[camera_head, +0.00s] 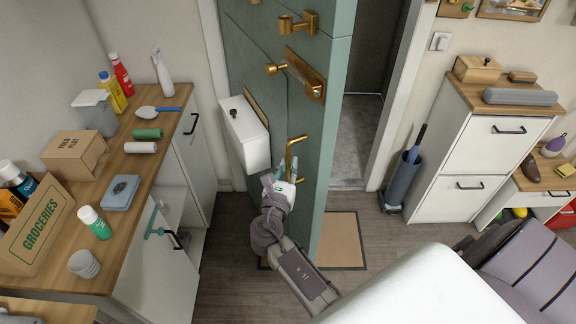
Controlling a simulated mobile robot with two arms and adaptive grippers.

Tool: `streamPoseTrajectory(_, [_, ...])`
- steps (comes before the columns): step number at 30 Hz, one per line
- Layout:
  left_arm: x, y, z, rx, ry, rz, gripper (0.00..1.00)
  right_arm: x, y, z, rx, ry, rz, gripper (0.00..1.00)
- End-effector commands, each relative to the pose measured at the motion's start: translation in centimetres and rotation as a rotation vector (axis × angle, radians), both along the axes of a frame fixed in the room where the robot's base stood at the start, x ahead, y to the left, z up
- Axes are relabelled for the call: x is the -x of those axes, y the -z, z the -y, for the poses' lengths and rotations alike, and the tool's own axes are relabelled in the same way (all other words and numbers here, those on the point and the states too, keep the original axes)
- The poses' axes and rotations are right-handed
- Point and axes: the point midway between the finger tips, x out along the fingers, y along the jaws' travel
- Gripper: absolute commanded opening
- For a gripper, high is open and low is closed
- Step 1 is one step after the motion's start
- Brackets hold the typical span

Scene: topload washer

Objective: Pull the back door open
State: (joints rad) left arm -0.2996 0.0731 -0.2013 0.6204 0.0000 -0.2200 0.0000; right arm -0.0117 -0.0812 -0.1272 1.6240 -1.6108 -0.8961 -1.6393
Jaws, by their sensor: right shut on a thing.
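The back door (265,65) is green with brass fittings and stands ajar, swung into the room. A dark doorway with a grey floor shows to its right. A brass lever handle (295,142) sits low on the door, below a brass bolt and a brass knob. My right gripper (288,172) is at this handle and shut on it; the fingers partly hide the grip. My right arm reaches up to it from the bottom of the view. My left gripper is not in view.
A white box (243,135) is on the door's left part. A doormat (343,240) lies under the door. A cluttered wooden counter (150,205) stands left, with a lower cabinet door open. An umbrella stand (402,180) and a white cabinet (490,145) stand right of the doorway.

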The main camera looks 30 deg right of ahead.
Motion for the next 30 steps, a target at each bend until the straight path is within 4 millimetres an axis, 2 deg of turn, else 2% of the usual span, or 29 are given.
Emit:
streamPoseTrajectory(1, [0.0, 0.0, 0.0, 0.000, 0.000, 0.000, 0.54, -0.1, -0.2, 0.0, 0.001, -0.001, 0.005, 0.00])
streamPoseTrajectory(2, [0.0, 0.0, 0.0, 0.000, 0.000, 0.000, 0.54, -0.1, -0.2, 0.0, 0.001, -0.001, 0.005, 0.18])
streamPoseTrajectory(6, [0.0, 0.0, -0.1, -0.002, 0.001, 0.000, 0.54, -0.1, -0.2, 0.0, 0.000, -0.001, 0.004, 0.41])
streamPoseTrajectory(14, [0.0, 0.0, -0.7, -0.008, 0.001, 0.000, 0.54, 0.0, -0.1, 0.0, -0.001, 0.000, 0.002, 0.41])
streamPoseTrajectory(19, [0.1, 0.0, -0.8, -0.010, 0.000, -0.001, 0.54, 0.7, 0.0, -0.8, -0.002, -0.002, 0.001, 0.41])
streamPoseTrajectory(30, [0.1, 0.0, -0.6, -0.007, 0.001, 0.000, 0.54, 6.1, 0.0, -6.0, -0.002, -0.002, -0.001, 0.41])
